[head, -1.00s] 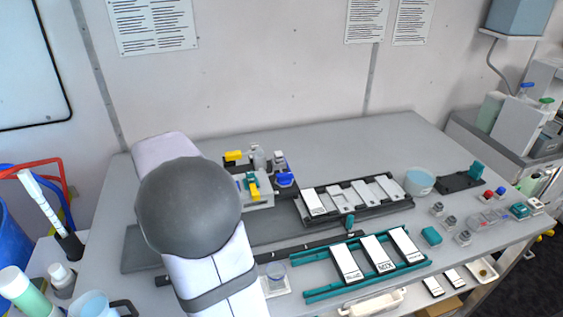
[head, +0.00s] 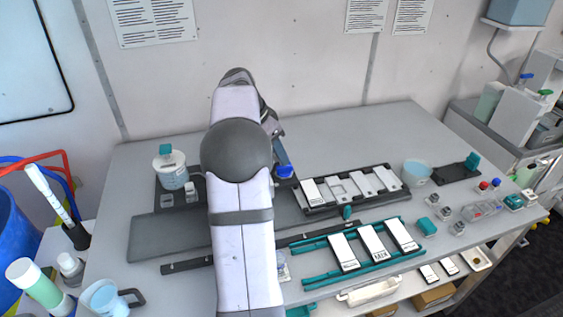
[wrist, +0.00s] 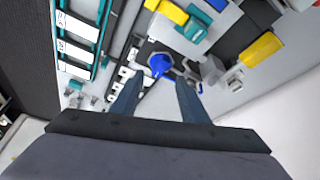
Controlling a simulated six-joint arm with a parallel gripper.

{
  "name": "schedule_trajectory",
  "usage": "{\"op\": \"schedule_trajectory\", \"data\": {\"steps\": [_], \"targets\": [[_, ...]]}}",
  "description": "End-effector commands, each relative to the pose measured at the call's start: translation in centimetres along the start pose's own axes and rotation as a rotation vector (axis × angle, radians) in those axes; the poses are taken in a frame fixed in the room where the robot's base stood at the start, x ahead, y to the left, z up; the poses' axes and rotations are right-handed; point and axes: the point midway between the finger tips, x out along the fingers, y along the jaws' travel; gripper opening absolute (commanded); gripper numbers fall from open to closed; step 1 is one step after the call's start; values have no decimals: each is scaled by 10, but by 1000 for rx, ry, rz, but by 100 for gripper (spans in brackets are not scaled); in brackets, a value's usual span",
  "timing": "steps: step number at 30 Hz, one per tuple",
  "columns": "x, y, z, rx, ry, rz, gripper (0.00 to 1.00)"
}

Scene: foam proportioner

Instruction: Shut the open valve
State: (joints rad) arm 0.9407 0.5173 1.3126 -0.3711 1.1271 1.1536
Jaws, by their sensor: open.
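My gripper (wrist: 158,92) is open, with its two blue-grey fingers apart in the wrist view. A blue valve handle (wrist: 160,65) shows beyond and between the fingertips, which hold nothing. The blue handle also shows in the head view (head: 285,171), just right of my arm at the back of the bench. A yellow handle (wrist: 171,11) with teal parts lies at the top of the wrist view, and another yellow handle (wrist: 262,48) lies to the right. My arm hides both yellow handles in the head view. I cannot tell which valve is open.
A black rack (head: 378,203) with pale plates is close to the right of the blue handle. A teal rack (head: 330,278) with white plates lies in front of it. A lidded clear jar (head: 172,167) stands left of my arm.

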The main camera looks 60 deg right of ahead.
Motion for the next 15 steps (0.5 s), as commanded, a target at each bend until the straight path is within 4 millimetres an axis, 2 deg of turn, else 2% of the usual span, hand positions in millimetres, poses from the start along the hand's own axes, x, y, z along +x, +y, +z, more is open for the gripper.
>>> {"op": "schedule_trajectory", "data": {"steps": [9, 15], "targets": [[39, 1, 0, -2, -3, 2, 41], [55, 1, 0, -1, -2, 1, 41]]}}
